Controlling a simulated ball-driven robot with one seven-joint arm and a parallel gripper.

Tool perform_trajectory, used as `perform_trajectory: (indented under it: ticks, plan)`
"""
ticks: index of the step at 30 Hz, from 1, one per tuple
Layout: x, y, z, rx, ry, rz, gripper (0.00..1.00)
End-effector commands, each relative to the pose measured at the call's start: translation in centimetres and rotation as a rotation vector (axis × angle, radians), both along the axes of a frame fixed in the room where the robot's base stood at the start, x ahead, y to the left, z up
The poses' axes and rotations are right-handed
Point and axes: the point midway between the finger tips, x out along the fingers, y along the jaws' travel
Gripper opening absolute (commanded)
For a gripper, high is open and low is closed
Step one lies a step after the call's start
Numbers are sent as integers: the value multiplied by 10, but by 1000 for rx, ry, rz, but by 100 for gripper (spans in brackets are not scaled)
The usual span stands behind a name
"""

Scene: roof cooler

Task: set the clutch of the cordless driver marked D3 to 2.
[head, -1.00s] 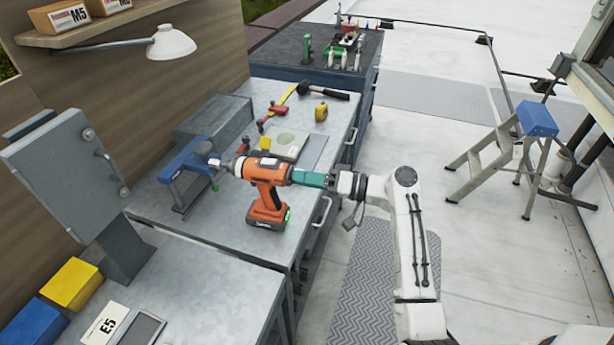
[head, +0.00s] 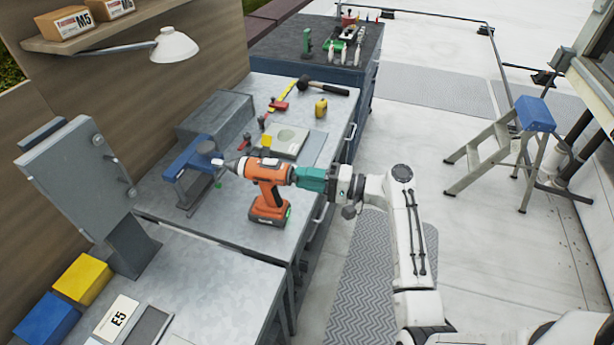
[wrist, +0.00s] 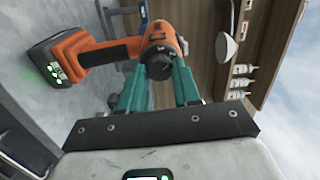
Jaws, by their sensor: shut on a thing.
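An orange and black cordless driver (head: 268,172) stands upright on its battery (head: 268,210) on the metal bench, nose pointing left. I cannot read a D3 mark on it. My gripper (head: 297,175), with teal fingers, reaches in from the right and is shut at the driver's rear end. The wrist view shows the fingers (wrist: 162,72) on either side of a round black knob (wrist: 159,62) at the back of the orange body. Small white marks show around the knob, one looking like "Lo", but the setting is not clear. The fingers partly hide the knob's sides.
A blue clamp-like tool (head: 193,160) stands close to the driver's nose. A grey box (head: 215,118), hammer (head: 322,88) and yellow tape measure (head: 321,108) lie farther back. A lamp (head: 175,45) overhangs the bench. A step stool (head: 505,150) stands right.

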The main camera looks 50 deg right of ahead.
Motion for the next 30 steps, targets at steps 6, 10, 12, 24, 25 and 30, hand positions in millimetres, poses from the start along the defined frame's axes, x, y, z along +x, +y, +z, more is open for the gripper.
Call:
perform_trajectory:
  ticks: [6, 10, 12, 24, 25, 30]
  plan:
    - [-1, -1, -1, 6, 5, -2, 2]
    - [0, -1, -1, 6, 5, -2, 2]
    - [0, -1, -1, 5, 4, -2, 33]
    - [0, 0, 0, 4, 3, -1, 58]
    - [0, 0, 0, 4, 3, -1, 58]
    - [-6, -3, -1, 5, 2, -3, 58]
